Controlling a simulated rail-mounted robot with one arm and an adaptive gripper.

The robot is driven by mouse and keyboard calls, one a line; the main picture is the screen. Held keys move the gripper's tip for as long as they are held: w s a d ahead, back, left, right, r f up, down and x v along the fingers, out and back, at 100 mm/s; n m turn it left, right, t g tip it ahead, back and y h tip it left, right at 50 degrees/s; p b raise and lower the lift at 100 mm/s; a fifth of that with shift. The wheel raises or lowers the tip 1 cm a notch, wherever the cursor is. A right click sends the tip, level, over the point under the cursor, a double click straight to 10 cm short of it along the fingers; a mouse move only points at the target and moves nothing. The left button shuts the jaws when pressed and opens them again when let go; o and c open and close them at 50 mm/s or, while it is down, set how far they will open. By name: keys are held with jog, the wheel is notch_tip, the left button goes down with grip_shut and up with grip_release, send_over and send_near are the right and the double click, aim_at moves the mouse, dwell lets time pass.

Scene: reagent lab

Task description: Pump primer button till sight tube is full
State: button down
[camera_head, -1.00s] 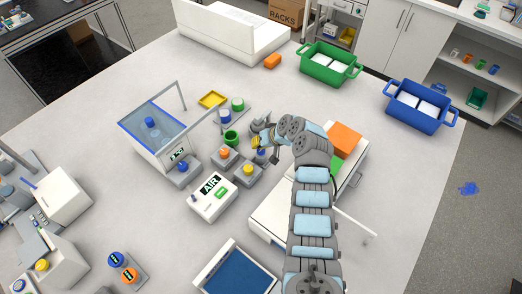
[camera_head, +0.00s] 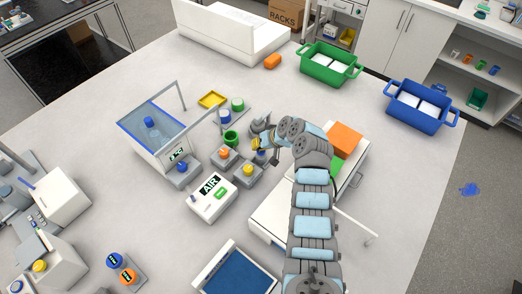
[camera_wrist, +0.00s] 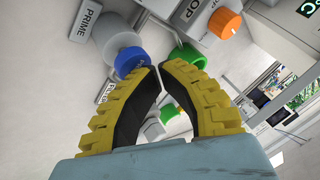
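In the wrist view, a blue round button (camera_wrist: 131,61) on a grey cylindrical base stands beside a label reading PRIME (camera_wrist: 86,20). My gripper (camera_wrist: 158,68) has yellow fingers with black pads. Its fingertips are almost together, with nothing seen between them, and they appear just right of the blue button; I cannot tell whether they touch it. In the head view my gripper (camera_head: 263,148) is over the small grey button blocks, near the yellow button (camera_head: 247,169). I cannot make out the sight tube or its level.
An orange knob (camera_wrist: 224,23) and a green part (camera_wrist: 187,55) are close by in the wrist view. In the head view, a clear tank (camera_head: 150,126), a white AIR box (camera_head: 212,196) and an orange button (camera_head: 224,153) stand left of my gripper.

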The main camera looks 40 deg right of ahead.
jog(key=shift+f+b, duration=0.6)
jog(key=shift+f, duration=0.2)
dwell(0.7)
jog(key=shift+r, duration=0.2)
jog(key=shift+r+p, duration=0.75)
jog(key=shift+r, duration=0.45)
jog(key=shift+r, duration=0.1)
jog(key=shift+r+p, duration=1.15)
jog(key=shift+r, duration=1.3)
dwell(1.5)
